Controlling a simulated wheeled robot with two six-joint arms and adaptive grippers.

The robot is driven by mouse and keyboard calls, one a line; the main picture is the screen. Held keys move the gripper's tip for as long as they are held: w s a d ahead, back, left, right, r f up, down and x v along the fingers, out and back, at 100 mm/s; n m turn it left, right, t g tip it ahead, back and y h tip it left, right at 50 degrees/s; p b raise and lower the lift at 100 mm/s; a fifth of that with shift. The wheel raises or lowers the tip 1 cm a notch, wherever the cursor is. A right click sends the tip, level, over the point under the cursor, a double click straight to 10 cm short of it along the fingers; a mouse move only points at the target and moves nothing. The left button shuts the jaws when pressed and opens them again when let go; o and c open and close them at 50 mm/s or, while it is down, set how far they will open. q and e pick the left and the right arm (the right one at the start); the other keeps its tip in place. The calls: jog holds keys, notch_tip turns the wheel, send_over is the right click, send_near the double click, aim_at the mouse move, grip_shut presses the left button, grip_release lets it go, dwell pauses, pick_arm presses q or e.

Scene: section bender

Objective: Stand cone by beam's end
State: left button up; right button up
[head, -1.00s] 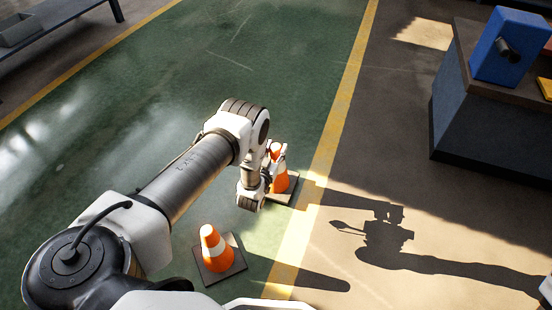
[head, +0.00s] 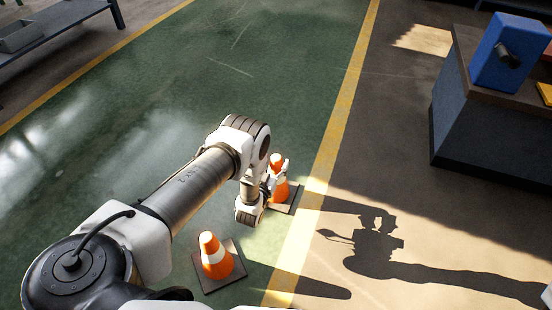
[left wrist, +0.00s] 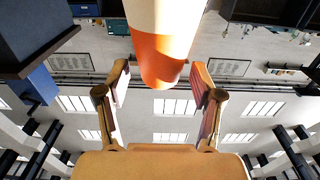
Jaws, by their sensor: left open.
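Two orange-and-white traffic cones stand upright on dark square bases on the green floor. The far cone (head: 280,190) is beside the yellow line, partly covered by my left gripper (head: 277,175). The near cone (head: 215,259) stands closer to me, clear of the gripper. In the left wrist view, the far cone (left wrist: 162,55) shows between and beyond the two spread fingers of my left gripper (left wrist: 160,92), with gaps on both sides. The left gripper is open. I cannot make out a beam in either view. My right gripper is not in view.
A yellow floor line (head: 329,150) runs past the cones. A dark workbench (head: 485,125) with a blue machine (head: 508,52) stands at right. A grey table (head: 60,55) stands at far left. The green floor between is clear.

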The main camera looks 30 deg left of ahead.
pick_arm(q)
jog(key=s+d+f+g+h+p, duration=0.1)
jog(key=s+d+g+p, duration=0.1)
jog(key=s+d+g, duration=0.5)
jog(key=s+d+f+g+h+p, duration=0.1)
jog(key=s+d+g+h+p, duration=0.1)
jog(key=s, duration=0.8)
jog(key=s+d+r+m+g, duration=0.1)
jog(key=s+d+r+g, duration=0.1)
jog(key=s, duration=0.7)
jog(key=s+d+r+m+g+h, duration=0.1)
jog(key=s+r+g, duration=0.3)
jog(key=s, duration=0.5)
jog(key=d+g, duration=0.1)
jog(key=g, duration=0.1)
jog(key=shift+s+d+r+g, duration=0.3)
jog(key=shift+s+d, duration=0.05)
jog(key=shift+s, duration=0.05)
